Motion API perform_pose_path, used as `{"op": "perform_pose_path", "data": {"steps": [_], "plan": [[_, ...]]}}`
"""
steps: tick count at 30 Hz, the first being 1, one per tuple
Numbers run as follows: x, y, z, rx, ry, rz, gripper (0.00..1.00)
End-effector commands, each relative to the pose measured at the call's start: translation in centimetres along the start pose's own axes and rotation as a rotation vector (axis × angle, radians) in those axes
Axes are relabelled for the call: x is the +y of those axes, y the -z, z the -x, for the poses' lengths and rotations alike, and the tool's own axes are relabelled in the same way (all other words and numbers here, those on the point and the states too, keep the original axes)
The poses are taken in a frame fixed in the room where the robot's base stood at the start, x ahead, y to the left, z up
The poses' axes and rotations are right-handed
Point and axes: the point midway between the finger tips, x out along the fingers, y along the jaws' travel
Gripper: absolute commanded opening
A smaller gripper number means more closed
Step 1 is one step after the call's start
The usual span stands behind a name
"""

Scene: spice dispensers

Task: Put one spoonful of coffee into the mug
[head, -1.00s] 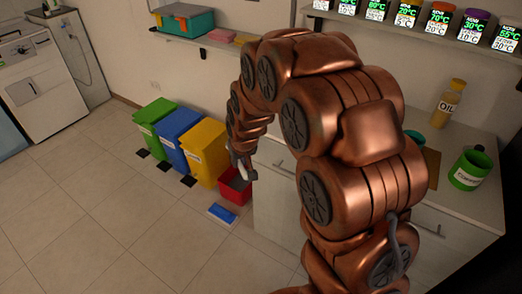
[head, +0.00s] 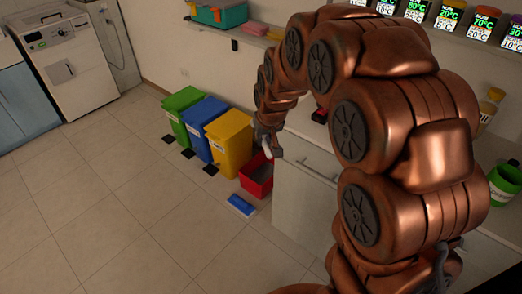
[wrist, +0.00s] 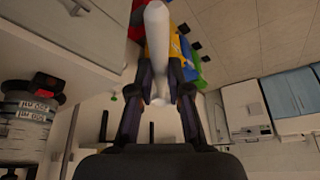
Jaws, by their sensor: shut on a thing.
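My gripper (head: 268,138) is shut on a smooth white object (wrist: 158,50), probably a spoon. It holds it in front of the cabinets, above the floor near the bins. In the wrist view the fingers (wrist: 160,85) close on both sides of its narrow part, and the broad end reaches the top edge. I cannot see whether it carries anything. A green canister (head: 505,182) with a white label stands on the counter at the right edge, well apart from my gripper. Its label is not readable, so I cannot tell if it is the coffee. No mug can be made out; my arm hides much of the counter.
Green (head: 182,110), blue (head: 205,125) and yellow (head: 231,140) bins and a red box (head: 257,178) stand by the cabinet. An oil bottle (head: 489,108) is on the counter. Dispensers with displays (head: 446,18) line the shelf. The floor at left is clear.

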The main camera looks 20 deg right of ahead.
Motion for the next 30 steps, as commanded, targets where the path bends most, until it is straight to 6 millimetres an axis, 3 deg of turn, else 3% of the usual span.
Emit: {"op": "perform_pose_path", "data": {"steps": [22,30], "plan": [[0.0,3.5,8.4,0.002,0.0,0.0,0.0],[0.0,4.0,9.7,0.002,0.0,0.0,0.0]]}}
